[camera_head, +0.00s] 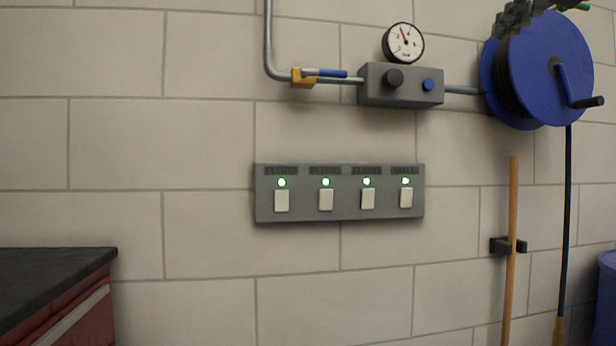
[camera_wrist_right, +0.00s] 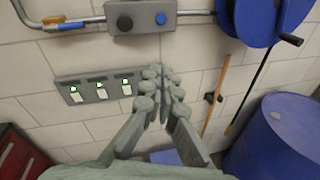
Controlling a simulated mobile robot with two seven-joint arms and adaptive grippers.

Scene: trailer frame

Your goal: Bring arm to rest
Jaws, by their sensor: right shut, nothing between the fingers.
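My right gripper (camera_wrist_right: 164,80) stands in the middle of the right wrist view. Its two jointed fingers are together with nothing between them. They cover the right end of the grey switch panel in that view. In the head view a dark jointed shape (camera_head: 522,14) at the top right edge, over the hose reel, looks like part of this gripper, mostly cut off by the frame. My left gripper is not in view.
A grey switch panel (camera_head: 340,215) has several white switches under lit green lights. Above it are a regulator box (camera_head: 400,97), gauge (camera_head: 403,43) and pipe. Right are a blue hose reel (camera_head: 535,75), wooden pole (camera_head: 512,210) and blue drum (camera_wrist_right: 285,135). A dark-topped red cabinet (camera_head: 70,315) stands left.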

